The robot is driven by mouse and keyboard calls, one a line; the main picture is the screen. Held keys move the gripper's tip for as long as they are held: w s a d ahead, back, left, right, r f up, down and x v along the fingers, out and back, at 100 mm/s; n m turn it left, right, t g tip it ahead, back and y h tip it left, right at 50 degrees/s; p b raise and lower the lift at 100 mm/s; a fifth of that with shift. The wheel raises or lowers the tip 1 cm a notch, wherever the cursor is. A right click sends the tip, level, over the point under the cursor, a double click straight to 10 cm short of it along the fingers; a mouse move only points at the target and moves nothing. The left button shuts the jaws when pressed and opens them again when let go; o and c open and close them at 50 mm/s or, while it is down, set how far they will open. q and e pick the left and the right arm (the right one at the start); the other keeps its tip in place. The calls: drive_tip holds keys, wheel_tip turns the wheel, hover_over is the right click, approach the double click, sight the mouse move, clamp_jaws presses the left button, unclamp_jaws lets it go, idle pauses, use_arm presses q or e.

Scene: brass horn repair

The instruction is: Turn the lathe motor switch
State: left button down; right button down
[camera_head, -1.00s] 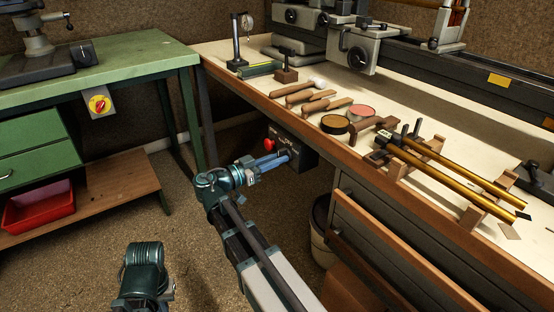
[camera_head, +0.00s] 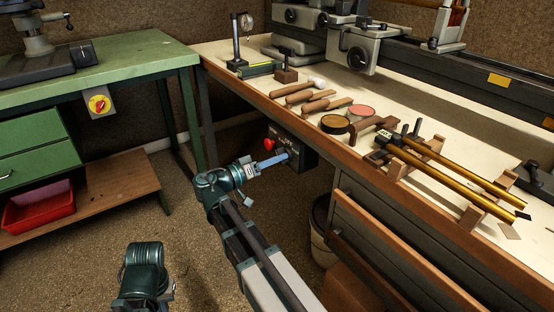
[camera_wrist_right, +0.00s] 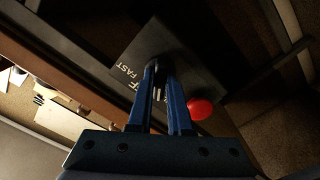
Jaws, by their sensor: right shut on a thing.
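The lathe motor switch sits on a dark control box (camera_head: 302,152) hung under the front edge of the lathe bench. My right gripper (camera_head: 286,156) reaches the front of this box with its blue fingers. In the right wrist view my right gripper (camera_wrist_right: 162,72) is shut on the dark switch knob (camera_wrist_right: 153,69), which is mostly hidden between the fingertips. White lettering, including "FAST", shows on the box face (camera_wrist_right: 135,58). A round red button (camera_wrist_right: 200,108) is beside the fingers; it also shows in the head view (camera_head: 269,144). My left gripper is not in view.
The lathe bench (camera_head: 232,80) has a wooden front edge above the box and carries mallets, tins and brass tubes (camera_head: 440,175). Drawers (camera_head: 400,250) and a bin (camera_head: 320,235) stand to the right of my arm. A green bench (camera_head: 130,55) is at the left.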

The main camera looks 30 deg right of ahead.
drive_tip(key=shift+n, duration=0.3)
drive_tip(key=c, duration=0.8)
unclamp_jaws()
drive_tip(key=shift+c, duration=0.2)
drive_tip(key=s+a, duration=0.1)
drive_tip(key=a, duration=1.2)
drive_tip(key=shift+a, duration=0.4)
